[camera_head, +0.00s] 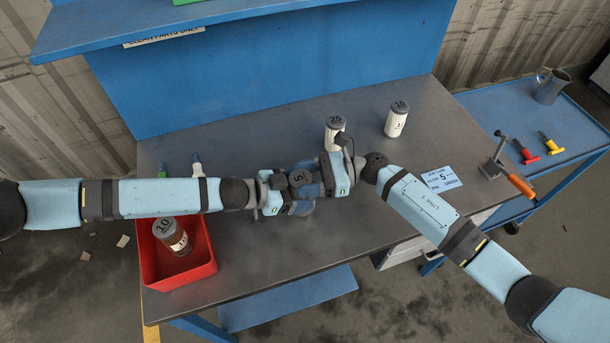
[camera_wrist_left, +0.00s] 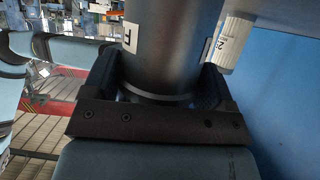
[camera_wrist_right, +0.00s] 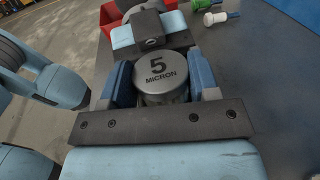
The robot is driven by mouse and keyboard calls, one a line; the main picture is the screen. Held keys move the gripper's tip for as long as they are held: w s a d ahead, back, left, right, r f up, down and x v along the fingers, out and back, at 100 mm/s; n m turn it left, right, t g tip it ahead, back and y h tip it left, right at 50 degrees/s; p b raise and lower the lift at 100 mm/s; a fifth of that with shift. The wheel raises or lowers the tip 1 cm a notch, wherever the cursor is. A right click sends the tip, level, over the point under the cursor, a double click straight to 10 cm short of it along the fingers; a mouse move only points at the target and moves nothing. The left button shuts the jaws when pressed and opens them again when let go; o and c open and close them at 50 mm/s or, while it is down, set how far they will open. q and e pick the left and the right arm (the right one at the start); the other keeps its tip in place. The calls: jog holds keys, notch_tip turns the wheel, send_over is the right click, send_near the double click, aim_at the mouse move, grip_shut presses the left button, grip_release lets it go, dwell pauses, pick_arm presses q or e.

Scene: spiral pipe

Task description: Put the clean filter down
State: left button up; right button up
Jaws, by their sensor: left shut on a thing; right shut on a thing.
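The clean filter (camera_head: 299,176) has a round grey cap marked 5 and is held near the middle of the bench. My right gripper (camera_head: 312,178) is shut on it; the right wrist view shows its cap, reading "5 MICRON" (camera_wrist_right: 161,77), between the blue fingers. My left gripper (camera_head: 286,187) meets it from the left and is shut too.
A red bin (camera_head: 205,268) holds a brown filter marked 10 (camera_head: 172,236). A job card (camera_head: 441,179) and an orange-handled clamp (camera_head: 518,185) lie right. The bench's front middle is clear.

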jog(key=shift+f, duration=0.15)
jog(key=o, duration=1.3)
pick_arm(q)
jog(key=shift+w, duration=0.1)
pick_arm(e)
jog(key=shift+s, duration=0.1)
pick_arm(q)
jog(key=shift+w+a, duration=0.15)
pick_arm(e)
jog(key=shift+a, duration=0.1)
